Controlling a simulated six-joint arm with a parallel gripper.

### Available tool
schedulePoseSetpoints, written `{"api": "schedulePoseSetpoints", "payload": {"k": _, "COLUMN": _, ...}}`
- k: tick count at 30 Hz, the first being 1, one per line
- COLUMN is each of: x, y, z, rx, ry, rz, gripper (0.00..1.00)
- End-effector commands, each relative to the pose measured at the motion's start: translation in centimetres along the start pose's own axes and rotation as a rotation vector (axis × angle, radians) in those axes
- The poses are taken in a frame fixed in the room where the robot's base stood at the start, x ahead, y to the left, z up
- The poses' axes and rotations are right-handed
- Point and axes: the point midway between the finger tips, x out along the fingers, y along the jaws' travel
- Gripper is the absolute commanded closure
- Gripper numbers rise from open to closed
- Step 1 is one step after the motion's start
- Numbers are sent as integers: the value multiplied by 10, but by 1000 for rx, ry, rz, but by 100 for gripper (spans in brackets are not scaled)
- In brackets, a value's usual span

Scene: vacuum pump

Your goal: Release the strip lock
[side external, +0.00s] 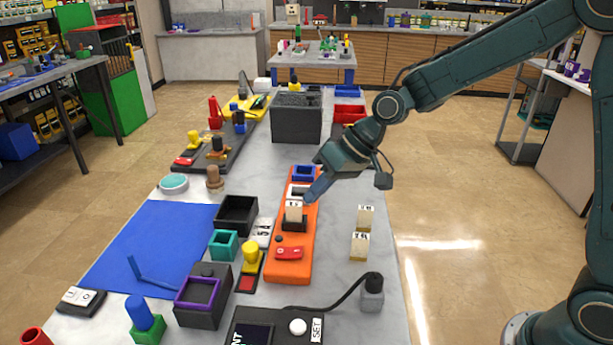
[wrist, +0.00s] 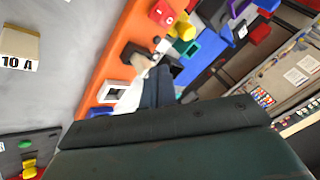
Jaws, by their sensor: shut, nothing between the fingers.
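The orange strip (side external: 290,273) lies along the table and also crosses the wrist view (wrist: 124,38). A red piece with white marks (side external: 289,252) sits on its near end and shows in the wrist view (wrist: 162,13). I cannot tell for certain whether this is the strip lock. A beige block (side external: 294,210) stands in a black socket (side external: 294,225) mid-strip. My gripper (side external: 310,196) is shut and empty, its tip beside the beige block on the far right side; in the wrist view its fingers (wrist: 159,72) partly hide the block. I cannot tell whether they touch.
A white socket (side external: 298,189) and a blue socket (side external: 304,173) sit farther along the strip. Two beige blocks (side external: 360,244) stand on bare table to the right. A black box (side external: 236,215), teal holder (side external: 223,243) and yellow-knobbed part (side external: 250,254) stand left of the strip.

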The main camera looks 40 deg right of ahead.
Motion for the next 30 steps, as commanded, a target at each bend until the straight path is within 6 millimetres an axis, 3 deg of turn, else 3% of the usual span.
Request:
{"api": "schedulePoseSetpoints", "payload": {"k": 11, "x": 23, "y": 0, "z": 1, "rx": 0, "ry": -4, "rz": -1, "gripper": 100}}
{"api": "schedulePoseSetpoints", "payload": {"k": 29, "x": 103, "y": 0, "z": 1, "rx": -1, "ry": -4, "rz": 0, "gripper": 100}}
{"api": "schedulePoseSetpoints", "payload": {"k": 30, "x": 104, "y": -7, "z": 1, "rx": -3, "ry": -2, "rz": -1, "gripper": 100}}
